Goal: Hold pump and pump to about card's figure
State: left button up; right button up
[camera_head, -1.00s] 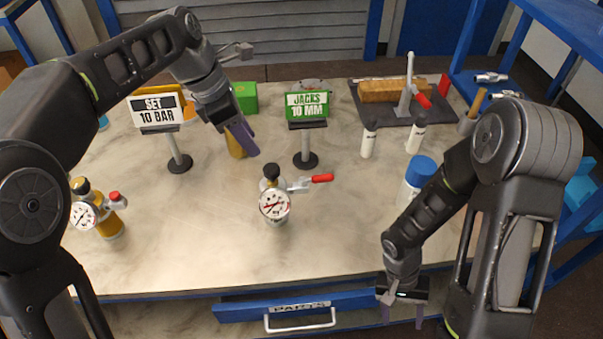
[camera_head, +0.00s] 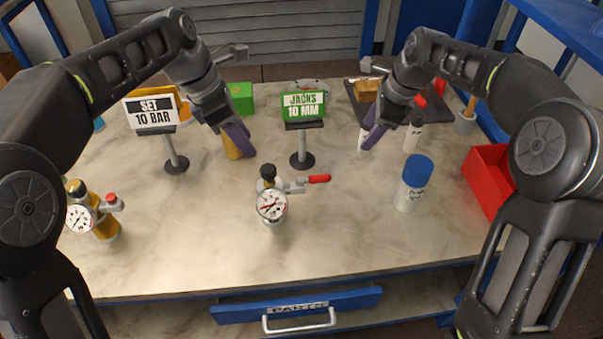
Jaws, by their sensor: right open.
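The card (camera_head: 152,113) reads "SET 10 BAR" and stands on a post at the left back of the bench. A device with a round gauge, a black knob and a red-tipped lever, seemingly the pump (camera_head: 271,190), stands upright at the bench's middle. Its dial is too small to read. My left gripper (camera_head: 241,143) hangs behind and left of it, in front of a yellow cylinder (camera_head: 232,152); its purple finger gap is unclear. My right gripper (camera_head: 372,138) is open behind and right of the device, near a white bottle. Neither gripper touches the device.
A yellow gauged cylinder (camera_head: 101,218) stands at the left. A green "JACKS 10 MM" sign (camera_head: 303,106) stands behind the middle. A blue-capped bottle (camera_head: 413,184) and red bin (camera_head: 488,180) are at right. A blue drawer (camera_head: 296,306) sticks out below the front edge.

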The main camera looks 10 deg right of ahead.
aim_at(294, 185)
jog(key=s+a+f+n+g, duration=0.1)
jog(key=s+a+f, duration=0.1)
jog(key=a, duration=0.3)
jog(key=s+a+f+n+g, duration=0.1)
jog(key=s+a+f, duration=0.1)
jog(key=a, duration=0.4)
jog(key=s+a+f+n, duration=0.1)
jog(key=a+f, duration=0.2)
jog(key=a, duration=0.3)
jog(key=shift+s+a+n+g+y, duration=0.2)
jog(key=shift+s+n+g+y, duration=0.2)
jog(key=shift+f, duration=0.1)
jog(key=shift+x, duration=3.75)
jog(key=shift+c, duration=0.3)
grip_shut()
